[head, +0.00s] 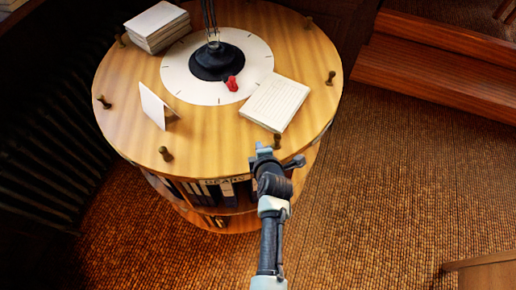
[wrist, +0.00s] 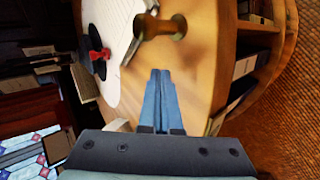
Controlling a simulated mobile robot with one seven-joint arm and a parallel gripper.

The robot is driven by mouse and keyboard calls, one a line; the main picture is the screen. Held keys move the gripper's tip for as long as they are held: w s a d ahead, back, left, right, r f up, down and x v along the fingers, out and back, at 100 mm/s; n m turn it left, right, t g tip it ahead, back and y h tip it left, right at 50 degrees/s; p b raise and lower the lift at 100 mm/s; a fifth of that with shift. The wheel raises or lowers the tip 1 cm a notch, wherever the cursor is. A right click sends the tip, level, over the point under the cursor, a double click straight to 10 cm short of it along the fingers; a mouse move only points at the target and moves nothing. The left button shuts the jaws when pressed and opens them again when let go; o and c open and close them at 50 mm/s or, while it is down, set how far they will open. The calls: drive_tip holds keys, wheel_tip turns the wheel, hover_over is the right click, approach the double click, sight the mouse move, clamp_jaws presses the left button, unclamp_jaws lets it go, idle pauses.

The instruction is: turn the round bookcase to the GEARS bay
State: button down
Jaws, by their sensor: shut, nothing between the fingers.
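The round bookcase (head: 200,135) has a wooden top with several upright brass pegs around its rim. A label on its side band, reading something like GEARS (head: 222,182), faces front, just left of my gripper. A pale dial (head: 180,75) with tick marks and a red pointer (head: 232,83) surrounds the black central base (head: 216,62). My gripper (head: 264,150) is shut and empty at the front rim, close beside a peg (head: 277,141). In the wrist view a peg (wrist: 160,27) stands just beyond the closed fingertips (wrist: 160,72); I cannot tell whether they touch.
On the top lie a stack of paper or books (head: 157,27), a folded white card (head: 154,106) and a lined pad (head: 275,102). Wooden steps (head: 435,65) are at the upper right, and a wooden edge (head: 485,270) is at the lower right. Carpet right of the bookcase is clear.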

sight(277, 142)
drive_tip(key=shift+y, duration=0.3)
drive_tip(key=d+b, duration=0.1)
drive_tip(key=w+d+b, duration=0.2)
drive_tip(key=d+b, duration=0.1)
drive_tip(key=shift+f, duration=0.3)
drive_tip(key=shift+d+n+b, duration=0.3)
drive_tip(key=shift+b, duration=0.05)
drive_tip(key=shift+w+d+r, duration=0.15)
drive_tip(key=shift+d+r, duration=0.05)
drive_tip(key=shift+r, duration=0.1)
